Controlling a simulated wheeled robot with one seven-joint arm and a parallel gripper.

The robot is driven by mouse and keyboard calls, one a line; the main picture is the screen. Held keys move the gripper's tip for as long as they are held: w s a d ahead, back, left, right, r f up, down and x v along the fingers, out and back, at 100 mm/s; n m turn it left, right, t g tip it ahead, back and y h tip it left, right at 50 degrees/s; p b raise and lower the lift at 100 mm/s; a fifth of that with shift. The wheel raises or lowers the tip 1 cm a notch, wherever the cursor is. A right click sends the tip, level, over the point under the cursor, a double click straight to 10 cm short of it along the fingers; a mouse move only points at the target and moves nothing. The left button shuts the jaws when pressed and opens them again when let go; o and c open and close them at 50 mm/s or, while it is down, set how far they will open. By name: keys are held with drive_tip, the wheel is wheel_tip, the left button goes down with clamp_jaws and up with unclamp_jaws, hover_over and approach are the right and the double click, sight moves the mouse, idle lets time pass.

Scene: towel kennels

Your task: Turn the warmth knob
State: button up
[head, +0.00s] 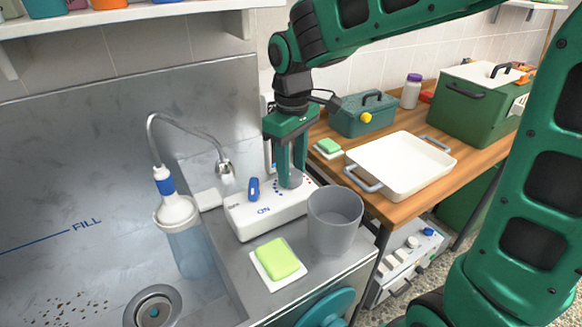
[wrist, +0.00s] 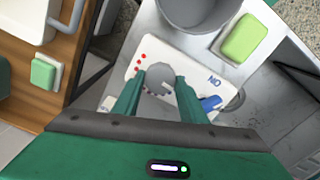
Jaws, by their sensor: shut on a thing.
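The warmth knob is a round grey dial (wrist: 160,76) on a white control box (head: 245,222). Blue and red dots ring it, and the box also carries a blue lever (head: 253,189) beside the word ON. My gripper (head: 291,183) points down over the box, its two green fingers on either side of the knob. In the wrist view my gripper (wrist: 160,88) is shut on the knob, which sits between the fingertips. The fingers hide part of the knob in the head view.
A grey cup (head: 334,222) stands close to the right of the box. A green sponge (head: 277,259) lies on a white dish in front. A steel basin with a curved tap (head: 190,130) is at left. A white tray (head: 405,165) is on the wooden counter at right.

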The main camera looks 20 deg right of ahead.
sight(292, 172)
drive_tip(key=m, duration=0.6)
drive_tip(key=shift+w+r+m, duration=0.1)
drive_tip(key=shift+w+m, duration=0.1)
drive_tip(key=shift+m, duration=0.1)
drive_tip(key=m, duration=0.6)
drive_tip(key=shift+m, duration=0.3)
drive_tip(key=o, duration=1)
drive_tip(key=shift+o, duration=0.2)
drive_tip(key=shift+s, duration=0.1)
wheel_tip(292, 172, up, 11)
